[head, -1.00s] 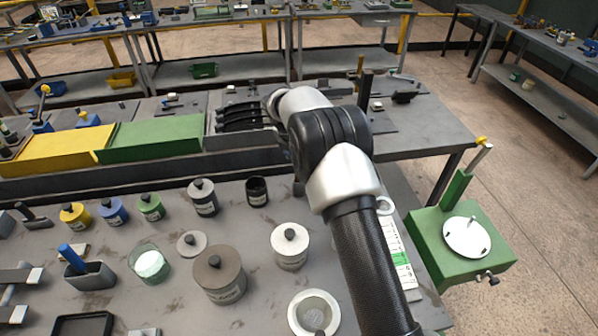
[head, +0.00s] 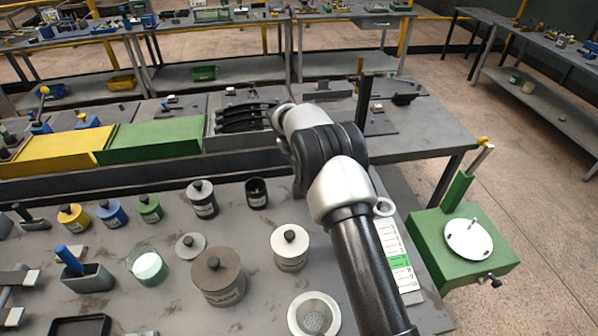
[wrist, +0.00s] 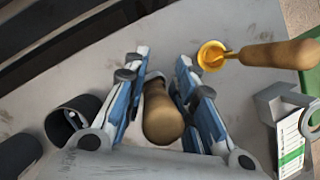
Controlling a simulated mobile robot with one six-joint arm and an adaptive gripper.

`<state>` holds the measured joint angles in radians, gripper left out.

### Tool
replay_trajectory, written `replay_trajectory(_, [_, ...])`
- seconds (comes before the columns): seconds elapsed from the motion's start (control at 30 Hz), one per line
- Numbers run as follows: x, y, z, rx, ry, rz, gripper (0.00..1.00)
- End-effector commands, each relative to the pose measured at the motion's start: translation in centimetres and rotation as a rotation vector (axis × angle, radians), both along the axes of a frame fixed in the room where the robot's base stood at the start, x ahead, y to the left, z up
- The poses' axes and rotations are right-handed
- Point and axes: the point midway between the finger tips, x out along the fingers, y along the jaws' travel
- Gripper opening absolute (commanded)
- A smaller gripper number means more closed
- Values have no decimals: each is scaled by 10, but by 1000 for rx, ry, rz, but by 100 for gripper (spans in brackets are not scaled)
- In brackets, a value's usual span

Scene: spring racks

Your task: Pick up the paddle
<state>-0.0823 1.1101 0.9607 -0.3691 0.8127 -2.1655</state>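A wooden handle (wrist: 163,115), which I take to be the paddle's, shows in the wrist view with its rounded end toward the camera. My gripper (wrist: 163,66) has its two blue-and-grey fingers on either side of this handle, with room between them. I cannot tell whether a finger touches it. The rest of that tool is hidden below the handle. A second tool, a brass ladle (wrist: 212,55) with a wooden handle, lies to the right of the fingers. In the head view my arm hides the gripper and the wooden handle.
A dark open cup (wrist: 75,118) stands left of the fingers. A grey holder (wrist: 280,100) and a white label card with a green band (wrist: 291,150) are at the right. Lidded jars, including a brown one (head: 217,275), and a white bowl (head: 301,304) stand left of my arm.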

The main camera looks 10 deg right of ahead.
Motion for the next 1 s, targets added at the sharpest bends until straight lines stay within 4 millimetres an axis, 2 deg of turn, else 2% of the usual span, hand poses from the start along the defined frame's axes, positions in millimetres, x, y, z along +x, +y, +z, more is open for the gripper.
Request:
replay_trajectory(0.33, [0, 0, 0, 0, 0, 0, 0])
replay_trajectory(0.67, [0, 0, 3, 0, 0, 0, 0])
replay_trajectory(0.77, [0, 0, 13, -1, -1, 0, 0])
replay_trajectory(0.87, [1, 0, 34, 1, -4, 0, 0])
replay_trajectory(1.0, [1, 0, 73, 0, -5, 0, 0])
